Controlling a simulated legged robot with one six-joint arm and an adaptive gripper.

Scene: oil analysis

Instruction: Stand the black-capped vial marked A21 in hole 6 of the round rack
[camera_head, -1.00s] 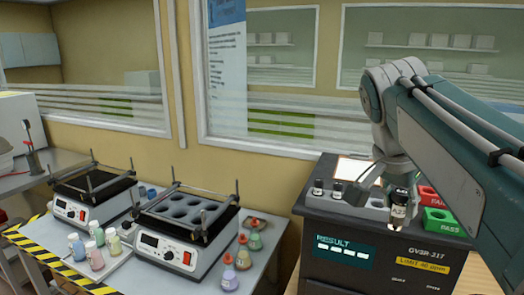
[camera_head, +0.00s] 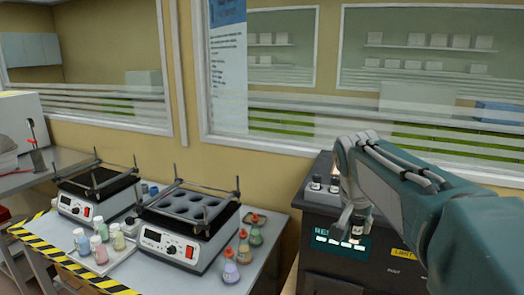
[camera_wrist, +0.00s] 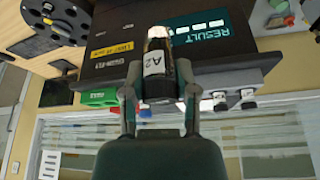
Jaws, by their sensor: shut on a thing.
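The vial marked A2, with any further character hidden, is in my gripper and also shows in the wrist view (camera_wrist: 155,65). My gripper (camera_wrist: 158,98) is shut on the vial, one finger on each side. In the head view my gripper (camera_head: 355,220) is in front of the black analyser, near its result display, and the vial (camera_head: 356,233) shows small below it. A black round rack-like disc (camera_wrist: 58,22) with holes is at the upper left of the wrist view. Its hole numbers are not readable.
The black analyser (camera_head: 325,262) has other black-capped vials (camera_head: 316,183) on top. A green bin (camera_wrist: 98,97) lies beside them in the wrist view.

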